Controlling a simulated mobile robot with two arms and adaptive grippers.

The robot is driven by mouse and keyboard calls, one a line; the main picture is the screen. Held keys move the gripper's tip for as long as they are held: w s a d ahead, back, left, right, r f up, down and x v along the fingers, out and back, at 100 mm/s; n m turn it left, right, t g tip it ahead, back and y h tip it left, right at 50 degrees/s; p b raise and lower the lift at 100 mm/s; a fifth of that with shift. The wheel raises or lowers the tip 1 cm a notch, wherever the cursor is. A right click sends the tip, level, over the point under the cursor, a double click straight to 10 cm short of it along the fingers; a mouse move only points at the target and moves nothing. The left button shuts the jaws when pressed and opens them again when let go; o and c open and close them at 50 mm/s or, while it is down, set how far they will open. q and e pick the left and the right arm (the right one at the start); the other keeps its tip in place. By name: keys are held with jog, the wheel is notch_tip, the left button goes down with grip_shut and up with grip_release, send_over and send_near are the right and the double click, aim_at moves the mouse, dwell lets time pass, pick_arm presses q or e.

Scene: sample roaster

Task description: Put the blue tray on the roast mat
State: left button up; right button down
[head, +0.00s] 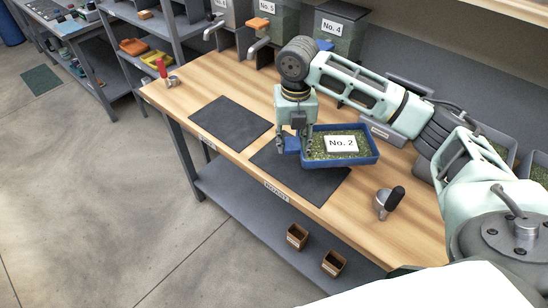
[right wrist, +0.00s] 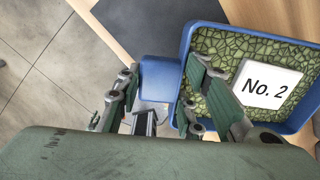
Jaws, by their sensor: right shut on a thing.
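The blue tray (head: 376,158) holds green beans and a white card marked No. 2. My right gripper (head: 293,147) points down and is shut on the blue tab at the tray's left end. The right wrist view shows the tab between the fingers (right wrist: 158,100) and the tray (right wrist: 184,52) to their right. The tray looks level. It overlaps the back right part of the nearer dark mat (head: 318,190), the roast mat by the small edge label below it. I cannot tell whether the tray touches it. My left gripper is out of view.
A second dark mat (head: 230,122) lies bare to the left. A metal tool with a black handle (head: 386,203) stands right of the roast mat, and a red-handled one (head: 167,76) at the far left. Bins marked No. 4 (head: 338,38) and No. 5 (head: 276,22) line the back.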

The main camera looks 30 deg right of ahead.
jog(key=p, duration=0.1)
send_over(267, 167)
notch_tip(267, 167, down, 4)
jog(key=shift+w+f, duration=0.1)
notch_tip(267, 167, down, 4)
jog(key=shift+r+p, duration=0.1)
jog(key=shift+p, duration=0.55)
jog(key=shift+f, duration=0.2)
jog(key=c, duration=1.2)
grip_release()
jog(key=shift+r, duration=0.15)
notch_tip(267, 167, up, 12)
jog(key=b, duration=0.1)
jog(key=shift+b, duration=0.4)
